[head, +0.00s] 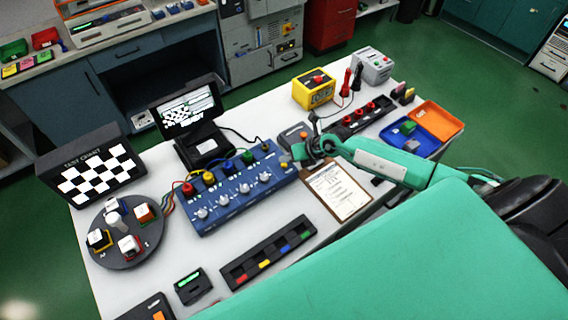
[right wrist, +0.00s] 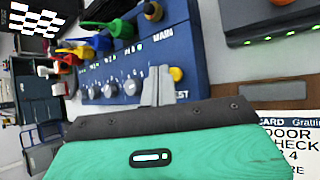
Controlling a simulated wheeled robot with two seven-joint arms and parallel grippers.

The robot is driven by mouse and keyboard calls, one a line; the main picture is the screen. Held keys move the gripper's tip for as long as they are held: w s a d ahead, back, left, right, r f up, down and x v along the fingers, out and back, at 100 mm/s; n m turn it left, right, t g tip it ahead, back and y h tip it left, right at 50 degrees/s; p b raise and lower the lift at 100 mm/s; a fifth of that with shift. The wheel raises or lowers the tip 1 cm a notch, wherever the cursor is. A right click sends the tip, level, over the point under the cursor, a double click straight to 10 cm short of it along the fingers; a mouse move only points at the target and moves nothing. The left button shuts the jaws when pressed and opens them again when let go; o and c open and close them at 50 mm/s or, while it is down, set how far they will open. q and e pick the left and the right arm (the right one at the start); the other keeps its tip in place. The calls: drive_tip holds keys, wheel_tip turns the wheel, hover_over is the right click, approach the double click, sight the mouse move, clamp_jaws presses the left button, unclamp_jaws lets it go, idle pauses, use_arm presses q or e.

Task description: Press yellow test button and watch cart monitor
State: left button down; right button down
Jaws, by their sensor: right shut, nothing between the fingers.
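The yellow test button (right wrist: 177,74) sits at the end of the blue control box (right wrist: 140,50), above lettering ending in "EST". In the head view the button (head: 284,165) is small at the box's right end. My right gripper (head: 303,150) is shut and empty, close by that end. In the right wrist view its closed fingertips (right wrist: 158,72) appear just left of the button; whether they touch it I cannot tell. A dark monitor (head: 188,106) behind the box shows a checkered picture with blurred white text. My left gripper is not in view.
A test chart board (head: 92,172) and a round turntable (head: 122,232) with several blocks stand at the left. A yellow box (head: 314,90), red probes and blue and orange trays (head: 436,118) occupy the right side.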

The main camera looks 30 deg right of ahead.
drive_tip(key=shift+f+b, duration=0.3)
drive_tip(key=shift+f, duration=0.4)
idle(0.6)
drive_tip(key=shift+r, duration=0.1)
drive_tip(key=shift+r+p, duration=0.85)
drive_tip(key=shift+p, duration=0.05)
drive_tip(key=shift+r, duration=0.1)
wheel_tip(320, 180, up, 5)
drive_tip(key=p, duration=0.4)
drive_tip(key=shift+p, duration=0.3)
drive_tip(key=shift+d, duration=0.1)
idle(0.4)
